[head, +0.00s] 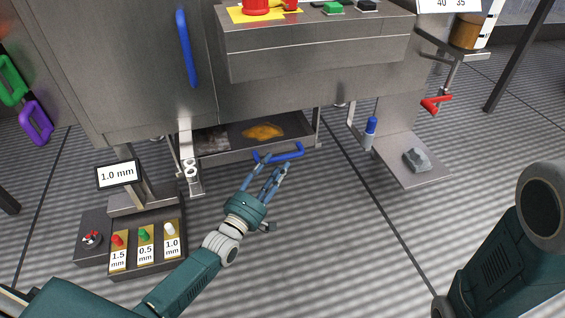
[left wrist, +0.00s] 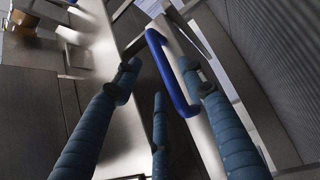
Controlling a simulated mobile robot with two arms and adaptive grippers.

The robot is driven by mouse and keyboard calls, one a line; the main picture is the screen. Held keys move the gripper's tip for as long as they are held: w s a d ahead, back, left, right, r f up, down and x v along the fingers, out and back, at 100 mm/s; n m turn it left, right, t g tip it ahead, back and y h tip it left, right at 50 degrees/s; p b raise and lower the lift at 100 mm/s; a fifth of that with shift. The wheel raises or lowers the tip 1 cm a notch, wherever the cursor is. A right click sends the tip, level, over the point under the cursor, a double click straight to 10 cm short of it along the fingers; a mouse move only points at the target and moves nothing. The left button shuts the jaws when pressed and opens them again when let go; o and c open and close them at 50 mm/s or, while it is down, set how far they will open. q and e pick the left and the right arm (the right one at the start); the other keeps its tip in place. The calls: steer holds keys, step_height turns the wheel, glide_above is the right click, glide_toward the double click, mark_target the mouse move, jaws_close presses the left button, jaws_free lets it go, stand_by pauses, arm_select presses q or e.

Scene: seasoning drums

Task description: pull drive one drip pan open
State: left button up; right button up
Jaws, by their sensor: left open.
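The drip pan (head: 220,147) sits low under the grey machine and holds a yellow-brown spill. Its blue handle (head: 278,154) is on the front edge. My left gripper (head: 270,172) is open, with its fingers reaching up to the handle from the front. In the left wrist view the blue handle (left wrist: 172,75) lies between the spread fingers (left wrist: 160,85); I cannot tell whether any finger touches it. My right gripper is not seen; only part of my right arm shows at the right.
A control box with labelled 1.5, 0.5 and 1.0 mm switches (head: 145,247) stands at lower left below a 1.0 mm display (head: 118,175). A blue-topped lever (head: 370,130) and a plate with a grey lump (head: 417,159) are to the right.

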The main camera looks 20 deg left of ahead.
mark_target(281, 159)
arm_select(q)
steer(key=b+x, duration=0.2)
steer(key=x, duration=0.2)
steer(key=shift+f, duration=0.15)
steer(key=shift+w, duration=0.5)
jaws_close()
